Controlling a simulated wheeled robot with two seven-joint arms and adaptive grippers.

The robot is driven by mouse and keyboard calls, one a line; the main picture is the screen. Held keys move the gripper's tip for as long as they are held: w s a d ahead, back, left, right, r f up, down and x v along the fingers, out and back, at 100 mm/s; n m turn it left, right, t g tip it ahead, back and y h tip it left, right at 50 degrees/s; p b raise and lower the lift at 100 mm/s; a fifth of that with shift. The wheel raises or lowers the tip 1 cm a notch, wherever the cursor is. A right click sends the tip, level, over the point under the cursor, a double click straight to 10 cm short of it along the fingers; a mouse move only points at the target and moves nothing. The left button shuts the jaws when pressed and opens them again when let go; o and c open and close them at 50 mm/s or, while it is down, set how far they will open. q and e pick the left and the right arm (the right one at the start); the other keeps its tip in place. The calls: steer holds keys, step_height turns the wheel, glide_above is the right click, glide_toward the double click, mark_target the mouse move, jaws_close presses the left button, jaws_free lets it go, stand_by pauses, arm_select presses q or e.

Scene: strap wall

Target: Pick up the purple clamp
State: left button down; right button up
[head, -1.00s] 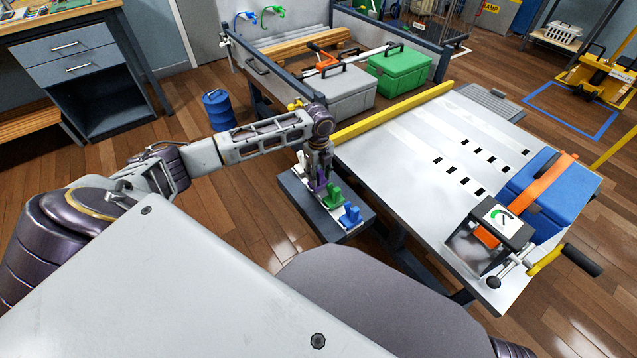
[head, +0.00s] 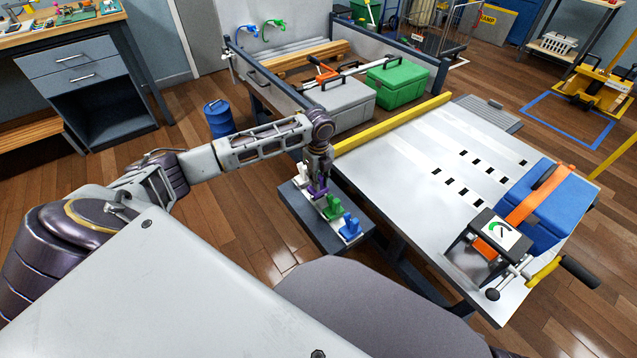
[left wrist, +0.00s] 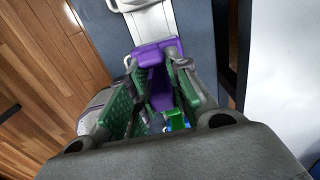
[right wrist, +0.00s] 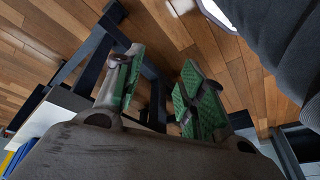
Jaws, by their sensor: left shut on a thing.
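The purple clamp (head: 319,192) is in a row of clamps on a small grey shelf beside the table. My left gripper (head: 318,178) comes down on it from above and is shut on it. In the left wrist view the purple clamp (left wrist: 155,75) sits between the green finger pads of my left gripper (left wrist: 150,100). I cannot tell whether it is clear of the shelf. My right gripper (right wrist: 155,85) shows only in the right wrist view; its fingers are apart with nothing between them.
A green clamp (head: 332,207) and a blue clamp (head: 349,228) stand close by on the grey shelf (head: 300,212). The metal table (head: 400,150) with a yellow edge bar (head: 395,122) is just right of it. A blue case (head: 548,200) is strapped there.

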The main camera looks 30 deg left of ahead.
arm_select(q)
steer(key=shift+r+p, duration=1.05)
steer(key=shift+r, duration=2.5)
arm_select(e)
steer(key=shift+w+d+f+g, duration=0.1)
steer(key=shift+f+g, duration=0.1)
steer(key=shift+f, duration=0.75)
steer(key=shift+d+f+g, duration=0.1)
steer(key=shift+f+g, duration=0.1)
steer(key=shift+f, duration=0.7)
arm_select(q)
steer(key=shift+w, duration=0.1)
